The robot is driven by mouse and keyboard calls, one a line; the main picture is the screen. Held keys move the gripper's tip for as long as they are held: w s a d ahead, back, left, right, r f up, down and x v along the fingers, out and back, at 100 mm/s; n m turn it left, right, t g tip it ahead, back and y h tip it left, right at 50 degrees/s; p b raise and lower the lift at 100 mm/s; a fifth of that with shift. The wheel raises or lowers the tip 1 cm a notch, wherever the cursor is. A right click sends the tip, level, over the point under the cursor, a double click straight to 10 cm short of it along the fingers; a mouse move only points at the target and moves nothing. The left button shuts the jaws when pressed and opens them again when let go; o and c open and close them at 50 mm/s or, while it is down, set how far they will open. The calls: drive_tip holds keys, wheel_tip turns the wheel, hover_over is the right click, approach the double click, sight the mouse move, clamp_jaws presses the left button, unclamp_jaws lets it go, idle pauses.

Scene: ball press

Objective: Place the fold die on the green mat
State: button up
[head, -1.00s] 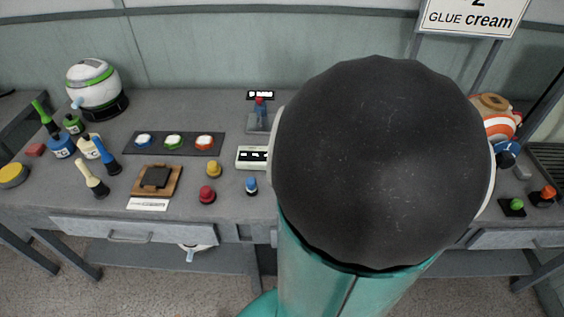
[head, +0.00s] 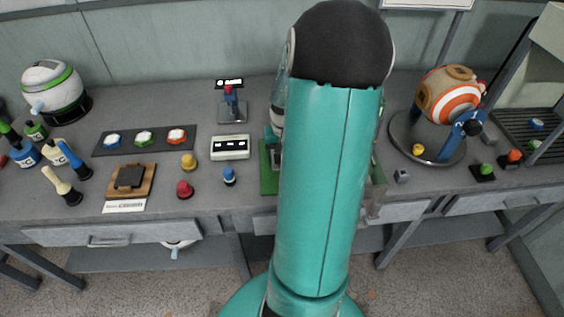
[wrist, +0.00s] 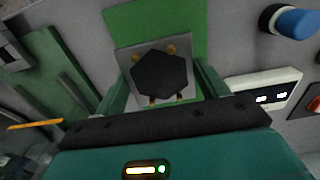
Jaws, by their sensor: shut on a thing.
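The fold die (wrist: 160,74), a grey square plate with a black hexagon and brass pins, is between the fingers of my gripper (wrist: 160,90) in the wrist view. The gripper is shut on it. A green mat (wrist: 183,22) lies under and behind the die in that view; I cannot tell if the die touches it. In the head view a green mat edge (head: 268,182) shows left of my arm, which hides most of the mat and my gripper.
Close by in the head view are a white display box (head: 230,148), a blue knob (head: 229,176) and a red knob (head: 185,189). On the right, an orange-striped ball (head: 450,96) sits above a round grey base. A wooden board (head: 130,181) lies on the left.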

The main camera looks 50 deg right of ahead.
drive_tip(key=shift+w+d+f, duration=0.15)
drive_tip(key=shift+w+f, duration=0.3)
drive_tip(key=shift+f, duration=0.05)
drive_tip(key=shift+w+d+f, duration=0.1)
drive_tip(key=shift+w+f, duration=0.05)
drive_tip(key=shift+f, duration=1.55)
drive_tip(key=shift+f, duration=0.1)
drive_tip(key=o, duration=1.1)
wheel_tip(320, 180, up, 12)
drive_tip(key=shift+r, duration=0.15)
